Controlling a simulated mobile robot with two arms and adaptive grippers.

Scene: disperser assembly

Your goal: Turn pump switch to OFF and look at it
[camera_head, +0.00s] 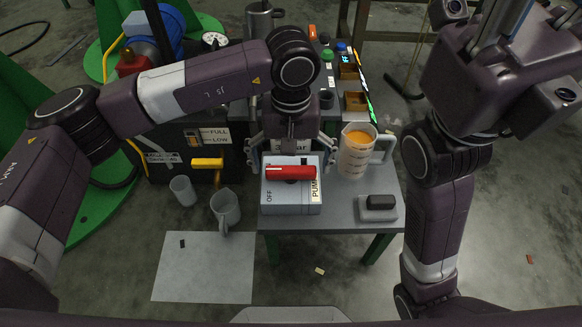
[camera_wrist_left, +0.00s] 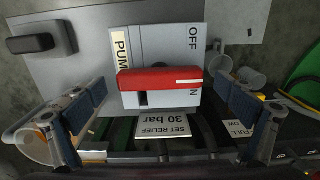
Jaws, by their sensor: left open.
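The pump switch box (camera_head: 275,205) is a light grey block on the small grey table, with OFF and PUMP printed on its top. Its red handle (camera_head: 290,173) lies crosswise, and its white stripe points to the left end. In the left wrist view the red handle (camera_wrist_left: 160,79) has its striped end beside a partly covered ON label, apart from the OFF label (camera_wrist_left: 193,37). My left gripper (camera_head: 292,163) is open, its fingers spread on both sides of the box, not closed on the handle. My right gripper (camera_head: 500,25) is cut off at the upper right, its fingers unclear.
A jug of orange liquid (camera_head: 357,150) stands right of the box, close to my left gripper. A black-and-grey block (camera_head: 378,207) sits at the table's front right. A small cup (camera_head: 183,190) and a jug (camera_head: 226,208) stand left. A white sheet (camera_head: 205,268) lies in front.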

